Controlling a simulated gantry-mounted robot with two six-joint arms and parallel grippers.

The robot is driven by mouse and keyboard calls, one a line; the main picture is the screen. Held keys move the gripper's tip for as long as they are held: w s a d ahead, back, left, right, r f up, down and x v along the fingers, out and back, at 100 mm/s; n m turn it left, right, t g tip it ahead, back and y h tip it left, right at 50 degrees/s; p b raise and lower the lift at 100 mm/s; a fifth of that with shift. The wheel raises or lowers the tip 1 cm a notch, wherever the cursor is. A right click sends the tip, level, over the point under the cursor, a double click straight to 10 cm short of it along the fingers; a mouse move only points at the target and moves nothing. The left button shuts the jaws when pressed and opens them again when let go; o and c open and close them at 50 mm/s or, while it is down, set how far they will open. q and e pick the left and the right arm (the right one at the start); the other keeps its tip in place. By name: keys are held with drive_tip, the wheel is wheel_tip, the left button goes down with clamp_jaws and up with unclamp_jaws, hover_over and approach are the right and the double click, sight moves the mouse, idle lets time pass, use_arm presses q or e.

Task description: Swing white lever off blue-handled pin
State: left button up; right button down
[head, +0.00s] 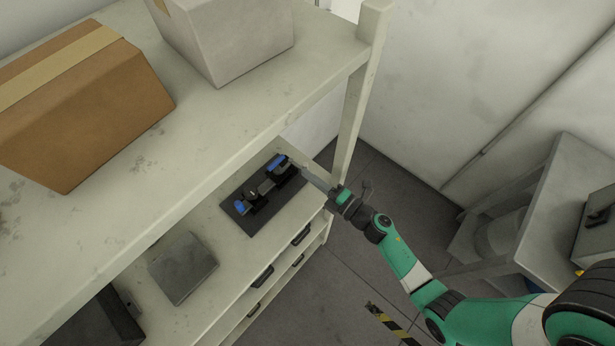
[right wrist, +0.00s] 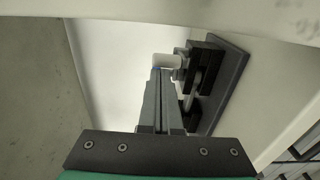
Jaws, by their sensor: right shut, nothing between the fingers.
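The dark tensile frame (head: 265,190) lies on a black base plate (head: 243,226) on the lower shelf. It has a blue part (head: 278,163) at its far right end and another blue part (head: 240,206) at its near left end. My right gripper (head: 306,172) is shut and empty beside the far right end. In the right wrist view its closed fingers (right wrist: 160,78) reach up to a white piece (right wrist: 166,61), probably the white lever, with a sliver of blue beside it. I cannot tell whether they touch. The pin is mostly hidden. My left gripper is out of view.
The upper shelf (head: 215,115) overhangs the lower one and carries a cardboard box (head: 85,110) and a grey box (head: 225,40). A shelf post (head: 358,105) stands close behind my right gripper. A flat grey box (head: 182,267) lies left of the frame.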

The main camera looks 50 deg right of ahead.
drive_tip(key=shift+w+d+p, duration=0.2)
drive_tip(key=shift+d+p, duration=0.55)
drive_tip(key=shift+d, duration=1.55)
drive_tip(key=s+p, duration=0.2)
drive_tip(key=s, duration=0.9)
drive_tip(key=shift+s+a, duration=0.15)
drive_tip(key=shift+s, duration=0.15)
